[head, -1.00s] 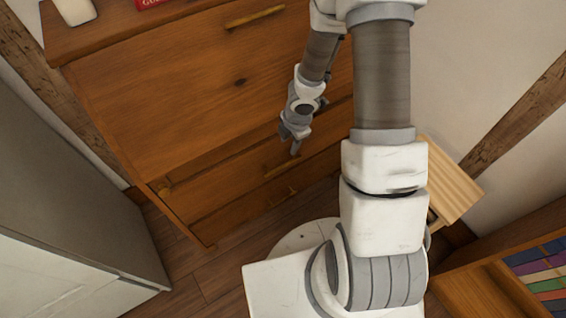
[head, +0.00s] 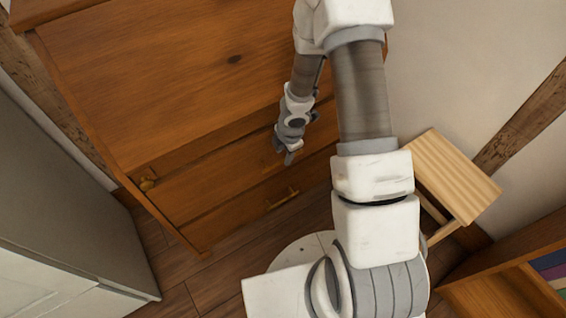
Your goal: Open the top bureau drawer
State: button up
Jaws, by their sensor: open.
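The wooden bureau (head: 150,85) fills the upper left and middle, with a broad front panel above and drawers below. The top drawer (head: 205,184) looks shut, its front level with the frame around it. My gripper (head: 289,158) points down at the right part of that drawer front. It is open, with nothing seen between the fingers. The top drawer's handle is mostly hidden behind the fingers, so I cannot tell whether they touch it.
A grey cabinet (head: 60,180) stands close on the left. A small pale wooden stool (head: 455,175) and a shelf with coloured books (head: 552,268) stand on the right. Some floor (head: 220,278) is bare before the bureau.

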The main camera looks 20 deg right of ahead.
aim_at(282, 161)
jog(key=shift+w+f+b, duration=0.15)
jog(key=shift+f+b, duration=0.25)
jog(key=shift+f, duration=0.4)
jog(key=shift+w+f+b, duration=0.15)
jog(key=shift+f+b, duration=0.25)
jog(key=shift+f, duration=0.35)
jog(key=shift+a, duration=0.1)
grip_shut()
